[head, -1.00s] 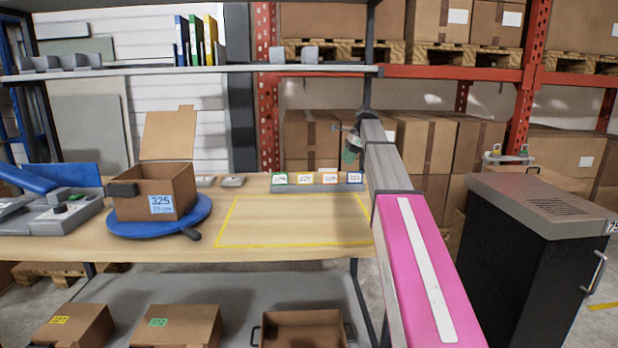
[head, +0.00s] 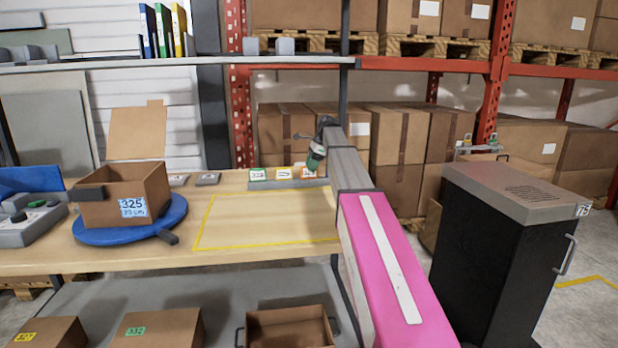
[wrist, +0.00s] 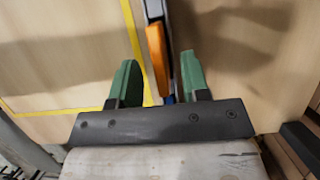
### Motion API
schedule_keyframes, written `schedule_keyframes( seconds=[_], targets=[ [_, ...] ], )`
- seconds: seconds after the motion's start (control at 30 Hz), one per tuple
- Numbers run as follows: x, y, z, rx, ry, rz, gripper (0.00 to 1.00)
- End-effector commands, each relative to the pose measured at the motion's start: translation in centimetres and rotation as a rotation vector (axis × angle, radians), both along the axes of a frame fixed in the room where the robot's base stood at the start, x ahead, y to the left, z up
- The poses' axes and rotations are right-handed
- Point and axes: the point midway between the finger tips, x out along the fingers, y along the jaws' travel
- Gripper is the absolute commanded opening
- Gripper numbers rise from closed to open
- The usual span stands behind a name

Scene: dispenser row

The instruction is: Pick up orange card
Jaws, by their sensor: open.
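The orange card (head: 309,172) stands upright in a low grey card holder (head: 288,184) at the back of the table, to the right of a green card (head: 258,174) and a yellow card (head: 284,173). My gripper (head: 316,157) is just above the orange card in the head view. In the wrist view my gripper (wrist: 158,60) is open, and the orange card (wrist: 157,50) shows edge-on between the two green fingers, apart from both. A bit of blue (wrist: 170,98) shows below it. My arm hides the holder's right end in the head view.
A yellow-outlined area (head: 265,220) on the table in front of the holder is empty. An open box (head: 125,195) sits on a blue turntable (head: 90,232) at left. A shelf (head: 150,63) runs above the table. A black cabinet (head: 490,250) stands at right.

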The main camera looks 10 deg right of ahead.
Motion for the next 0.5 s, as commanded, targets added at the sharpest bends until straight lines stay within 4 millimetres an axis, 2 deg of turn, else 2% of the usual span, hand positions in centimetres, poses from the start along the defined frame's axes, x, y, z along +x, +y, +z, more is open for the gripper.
schedule_keyframes(
  seconds=[0.1, 0.2, 0.43, 0.47, 0.5],
  targets=[
    [-0.1, 0.6, -1.8, 0.000, 0.003, 0.001, 0.43],
    [0.0, 1.0, -2.7, 0.000, 0.001, 0.000, 0.43],
    [0.0, 1.0, -2.9, 0.000, 0.000, 0.000, 0.43],
    [0.0, 1.0, -2.9, 0.000, 0.000, 0.000, 0.36],
    [0.0, 1.0, -2.9, 0.000, 0.000, 0.000, 0.23]
  ],
)
